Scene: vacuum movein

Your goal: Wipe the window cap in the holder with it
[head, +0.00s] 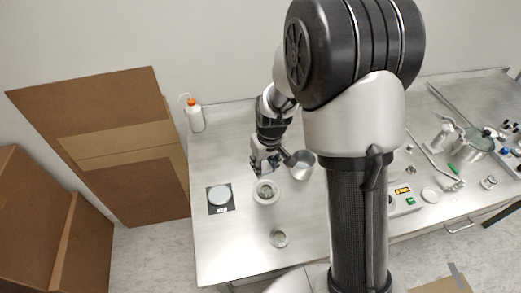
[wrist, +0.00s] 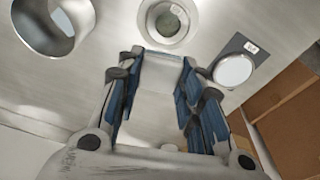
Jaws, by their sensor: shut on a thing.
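My gripper (head: 262,168) reaches down over the bench, left of my column. In the wrist view, its blue-padded fingers (wrist: 160,84) are shut on a pale, flat wipe-like piece (wrist: 161,72), partly hidden by the fingers. The round white holder (head: 265,192) stands just in front of the gripper in the head view. In the wrist view the holder (wrist: 143,20) lies just beyond the fingertips, with a round glassy cap (wrist: 168,21) in its middle. The pale piece's far edge looks close to the holder; I cannot tell whether they touch.
An open metal cylinder (head: 302,165) is close right of the gripper. A dark square pad (head: 213,208) with a white disc (head: 220,195) lies left. A small round dish (head: 279,238) is near the front edge. A white bottle (head: 195,117) stands at the back left.

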